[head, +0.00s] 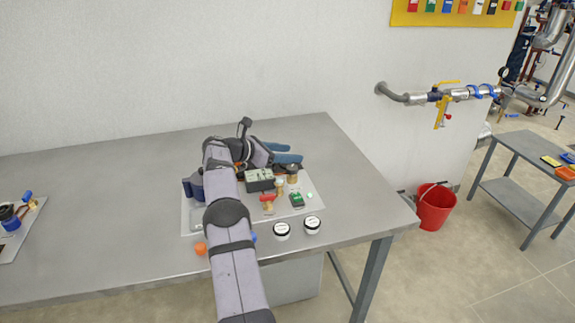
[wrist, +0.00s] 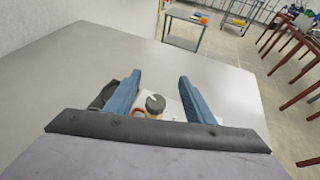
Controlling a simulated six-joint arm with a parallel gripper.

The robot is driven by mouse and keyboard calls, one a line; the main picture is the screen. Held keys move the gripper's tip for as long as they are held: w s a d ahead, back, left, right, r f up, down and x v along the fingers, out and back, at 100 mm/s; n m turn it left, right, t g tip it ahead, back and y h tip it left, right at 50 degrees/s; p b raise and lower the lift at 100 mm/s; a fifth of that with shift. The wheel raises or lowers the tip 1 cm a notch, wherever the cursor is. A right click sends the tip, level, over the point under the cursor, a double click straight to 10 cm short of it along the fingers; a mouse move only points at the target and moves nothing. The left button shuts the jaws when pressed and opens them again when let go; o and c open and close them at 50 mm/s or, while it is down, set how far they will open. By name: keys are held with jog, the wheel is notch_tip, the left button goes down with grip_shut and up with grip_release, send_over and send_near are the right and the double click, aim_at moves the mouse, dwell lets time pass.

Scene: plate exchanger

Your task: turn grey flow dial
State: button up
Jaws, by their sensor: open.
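The grey flow dial (wrist: 155,102) shows in the wrist view as a dark grey round knob with a light pointer mark, on a pale body. It sits between the two blue fingers of my gripper (wrist: 160,77), with a gap on each side. My gripper (head: 295,153) is open and empty. In the head view, a dark-topped brass fitting (head: 292,170), which looks like the same dial, stands at the right of the board (head: 310,187), just in front of the fingers. The dial's lower part is partly hidden by my gripper's body in the wrist view.
The board also holds a grey block (head: 259,180), a red-handled valve (head: 268,198) and a green part (head: 297,200). Two white-topped round jars (head: 312,224) and an orange piece (head: 200,249) lie near the front edge.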

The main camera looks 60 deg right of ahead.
aim_at(288, 169)
notch_tip(288, 169, up, 4)
jog(key=shift+r+p, duration=0.25)
jog(key=shift+p, duration=0.05)
